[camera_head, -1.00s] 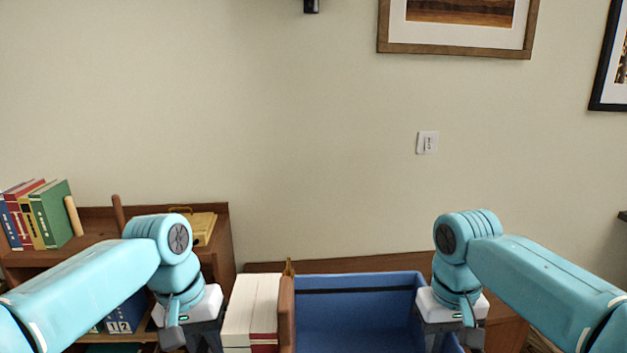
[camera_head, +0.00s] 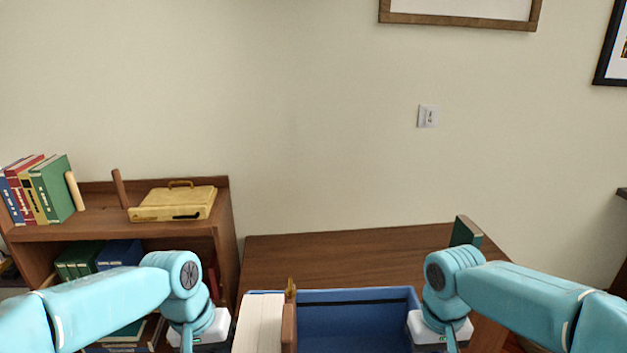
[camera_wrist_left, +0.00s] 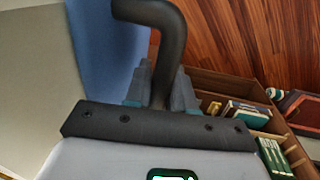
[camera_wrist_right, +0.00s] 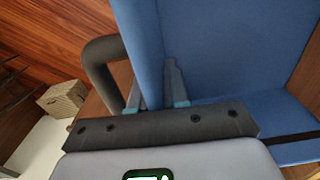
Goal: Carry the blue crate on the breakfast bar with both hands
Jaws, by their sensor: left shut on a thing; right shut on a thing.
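The blue crate (camera_head: 355,325) is at the bottom of the head view between my two grippers, cut off by the lower edge. My left gripper (camera_wrist_left: 160,85) is shut on the crate's black handle (camera_wrist_left: 165,30), with the blue crate wall (camera_wrist_left: 105,40) beside it. My right gripper (camera_wrist_right: 160,85) is shut on the crate at its other end, by the blue wall (camera_wrist_right: 140,35) and a black handle (camera_wrist_right: 95,60). White blocks like book pages (camera_head: 260,322) and a brown upright panel (camera_head: 289,325) show at the crate's left part. The crate's underside is hidden.
A bare brown wooden top (camera_head: 340,255) lies just beyond the crate, with a dark green upright thing (camera_head: 466,232) at its right. A bookshelf (camera_head: 228,235) with books (camera_head: 45,188) and a yellow case (camera_head: 175,203) stands at the left.

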